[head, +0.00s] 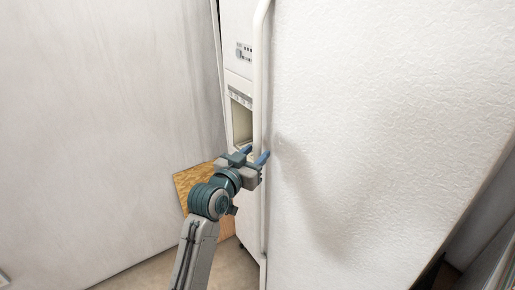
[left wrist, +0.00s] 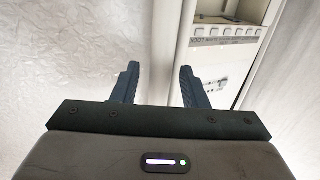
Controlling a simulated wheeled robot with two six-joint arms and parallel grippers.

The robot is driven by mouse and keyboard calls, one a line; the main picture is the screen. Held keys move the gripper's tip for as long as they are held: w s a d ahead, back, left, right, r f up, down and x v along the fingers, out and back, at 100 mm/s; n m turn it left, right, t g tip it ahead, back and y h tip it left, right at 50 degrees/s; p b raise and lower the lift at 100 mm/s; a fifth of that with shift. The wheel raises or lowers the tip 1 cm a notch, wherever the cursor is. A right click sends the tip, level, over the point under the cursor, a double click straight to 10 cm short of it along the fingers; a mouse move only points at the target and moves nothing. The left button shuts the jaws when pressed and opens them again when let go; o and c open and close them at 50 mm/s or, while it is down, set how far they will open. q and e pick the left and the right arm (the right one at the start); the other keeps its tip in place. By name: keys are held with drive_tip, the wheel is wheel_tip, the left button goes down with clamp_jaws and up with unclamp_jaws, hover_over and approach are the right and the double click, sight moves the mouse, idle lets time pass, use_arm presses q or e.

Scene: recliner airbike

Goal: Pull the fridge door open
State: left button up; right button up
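The white textured fridge door (head: 390,110) fills the right of the head view and the left of the left wrist view (left wrist: 60,60). Its long white vertical handle (head: 260,75) runs along the door's left edge. My left gripper (head: 255,156) is at the handle's lower part, its blue fingers spread. In the left wrist view, the gripper (left wrist: 158,87) is open, with one dark finger on each side of the handle (left wrist: 166,45); gaps show between fingers and bar. Contact at the fingertips cannot be told. My right gripper is not in view.
A narrow panel with a dispenser recess (head: 241,122) and controls (head: 244,52) is just left of the handle. A plain wall (head: 100,120) stands at left, and a brown board (head: 195,180) stands behind my left arm. Some floor (head: 150,275) shows at the bottom.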

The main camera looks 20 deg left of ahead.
use_arm(q)
drive_tip(key=shift+x, duration=0.85)
clamp_jaws()
drive_tip(key=shift+s+f, duration=0.1)
drive_tip(key=shift+s, duration=0.05)
